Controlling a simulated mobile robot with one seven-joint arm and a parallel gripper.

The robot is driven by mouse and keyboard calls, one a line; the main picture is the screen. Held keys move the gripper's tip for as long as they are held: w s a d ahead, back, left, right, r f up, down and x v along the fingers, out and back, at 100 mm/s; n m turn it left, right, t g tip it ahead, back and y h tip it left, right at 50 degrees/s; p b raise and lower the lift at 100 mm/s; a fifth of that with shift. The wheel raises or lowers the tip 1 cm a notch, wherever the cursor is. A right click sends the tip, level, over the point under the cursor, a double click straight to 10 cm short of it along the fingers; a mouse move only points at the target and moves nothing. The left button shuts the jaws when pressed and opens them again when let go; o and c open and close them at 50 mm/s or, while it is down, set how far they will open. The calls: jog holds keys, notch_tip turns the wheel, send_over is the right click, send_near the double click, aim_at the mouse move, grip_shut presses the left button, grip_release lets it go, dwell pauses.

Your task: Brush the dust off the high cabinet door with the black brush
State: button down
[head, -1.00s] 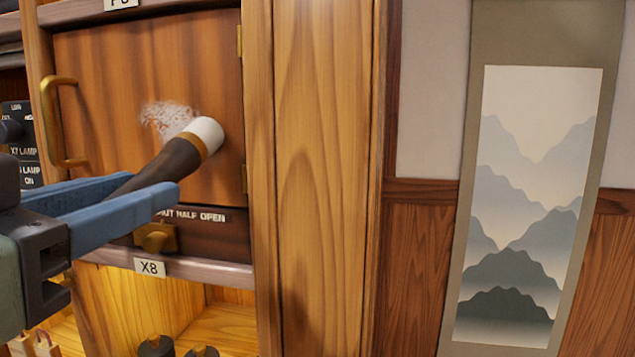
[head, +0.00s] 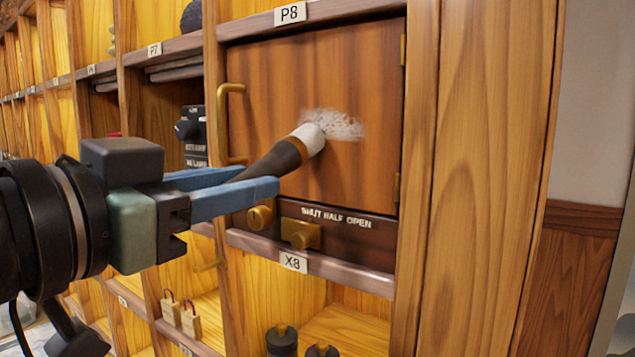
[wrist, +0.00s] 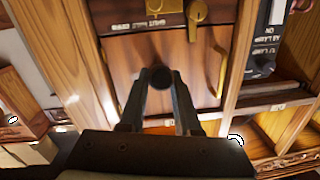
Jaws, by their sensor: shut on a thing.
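The high cabinet door (head: 270,85) is brown wood, closed, under the label P8, with a brass handle (head: 222,125) on its left. A pale dust patch (head: 340,124) lies right of the door's middle. The black brush (head: 280,160) has a dark handle, a brown band and white bristles. Its bristles are at the lower left end of the patch and cover part of it; whether they touch the door I cannot tell. My gripper (head: 258,179) is shut on the brush handle. In the wrist view, the brush's dark end (wrist: 160,78) shows between my fingers, hiding its bristles.
Below the door is a dark panel (head: 350,222) marked SHUT HALF OPEN, with a brass latch (head: 301,234). Dark switches (head: 190,130) are in the compartment to the left. A wide wooden post (head: 480,170) stands to the right. Open shelves extend left and below.

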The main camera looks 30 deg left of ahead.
jog(key=shift+d+r, duration=0.55)
jog(key=shift+d, duration=2.9)
jog(key=a, duration=1)
jog(key=shift+w, duration=0.15)
jog(key=shift+s+a, duration=0.15)
jog(key=shift+s, duration=1.3)
jog(key=shift+s+a, duration=0.15)
jog(key=shift+s, duration=1.3)
